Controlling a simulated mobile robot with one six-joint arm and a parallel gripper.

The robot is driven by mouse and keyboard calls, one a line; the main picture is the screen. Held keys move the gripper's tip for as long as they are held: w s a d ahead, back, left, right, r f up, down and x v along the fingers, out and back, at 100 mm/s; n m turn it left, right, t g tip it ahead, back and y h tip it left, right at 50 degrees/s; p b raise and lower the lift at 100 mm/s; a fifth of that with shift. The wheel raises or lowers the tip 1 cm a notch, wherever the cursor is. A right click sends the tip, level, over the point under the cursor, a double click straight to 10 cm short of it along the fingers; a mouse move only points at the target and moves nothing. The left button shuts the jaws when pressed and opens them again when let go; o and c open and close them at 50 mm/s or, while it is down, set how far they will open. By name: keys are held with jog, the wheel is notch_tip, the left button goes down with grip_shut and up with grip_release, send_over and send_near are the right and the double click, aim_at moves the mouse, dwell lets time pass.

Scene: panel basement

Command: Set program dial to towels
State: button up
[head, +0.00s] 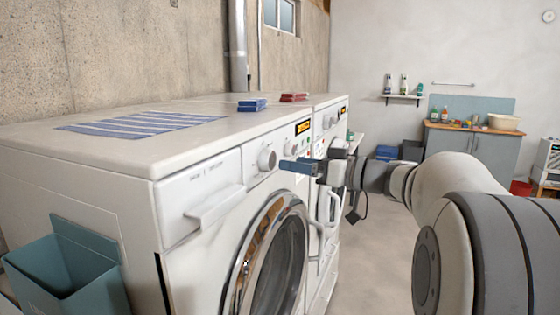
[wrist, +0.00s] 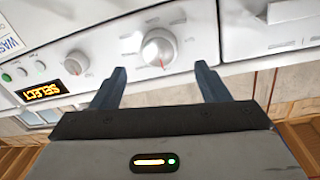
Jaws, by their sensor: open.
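The nearer white washing machine (head: 205,185) has a large round white dial (head: 267,158) on its front panel, right of the drawer. In the wrist view this dial (wrist: 158,48) has a silvery rim and a red pointer mark; the markings around it are too small to read. A smaller knob (wrist: 75,62) sits beside an orange lit display (wrist: 40,91) reading SELECT, upside down. My gripper (wrist: 160,68) is open and empty, its two blue fingers pointing at the panel either side of the large dial's line. The fingertips look short of the dial. In the head view my gripper (head: 287,164) is close in front of the panel.
The drawer (head: 202,196) has a protruding handle. The round glass door (head: 272,262) lies below the dial. A second machine (head: 328,125) adjoins on the right. A striped cloth (head: 140,122) and blue (head: 252,105) and red (head: 293,97) items lie on top. A teal bin (head: 68,272) stands at left.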

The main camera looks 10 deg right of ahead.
aim_at(272, 160)
jog(key=p+x, duration=0.1)
jog(key=x, duration=0.4)
jog(key=shift+w+a, duration=0.15)
jog(key=shift+a, duration=0.05)
